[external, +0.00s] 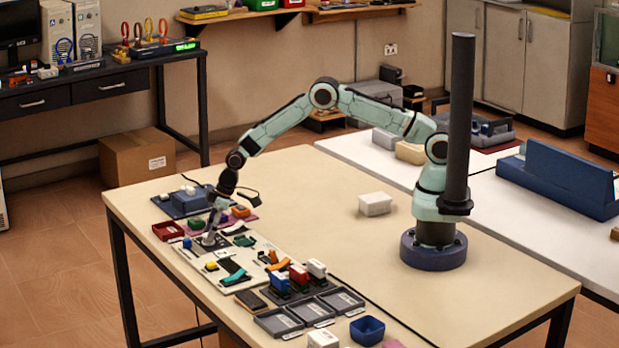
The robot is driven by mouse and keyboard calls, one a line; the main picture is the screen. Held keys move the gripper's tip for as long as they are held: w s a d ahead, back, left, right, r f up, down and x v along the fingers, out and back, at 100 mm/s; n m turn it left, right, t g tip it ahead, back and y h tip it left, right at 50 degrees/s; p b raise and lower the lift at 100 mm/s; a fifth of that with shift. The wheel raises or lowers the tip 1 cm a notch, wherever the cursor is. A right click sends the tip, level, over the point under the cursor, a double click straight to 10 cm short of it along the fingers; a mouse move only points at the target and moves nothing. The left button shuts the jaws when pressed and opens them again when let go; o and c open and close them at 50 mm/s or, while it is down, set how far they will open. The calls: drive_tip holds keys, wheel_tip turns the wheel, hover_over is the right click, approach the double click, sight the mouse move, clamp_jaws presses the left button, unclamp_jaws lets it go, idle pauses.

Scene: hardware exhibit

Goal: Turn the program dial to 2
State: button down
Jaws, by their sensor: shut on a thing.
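My gripper (212,228) points down over the far left part of a pale board (205,262) on the table. It is shut on a small greyish knob (209,240), which appears to be the program dial, on a dark panel (222,243). The fingers and the small size hide most of the knob. Its pointer and any numbers around it cannot be read from this view.
The board also bears several coloured parts. Grey trays (279,322) and a blue bin (367,331) are at the front. The table's middle is clear around a white box (375,204).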

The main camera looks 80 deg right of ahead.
drive_tip(key=shift+a+m+h, duration=0.1)
drive_tip(key=shift+m+h, duration=0.3)
drive_tip(key=shift+m, duration=0.7)
drive_tip(key=c, duration=0.8)
unclamp_jaws()
drive_tip(key=v, duration=1.2)
drive_tip(key=shift+s, duration=0.2)
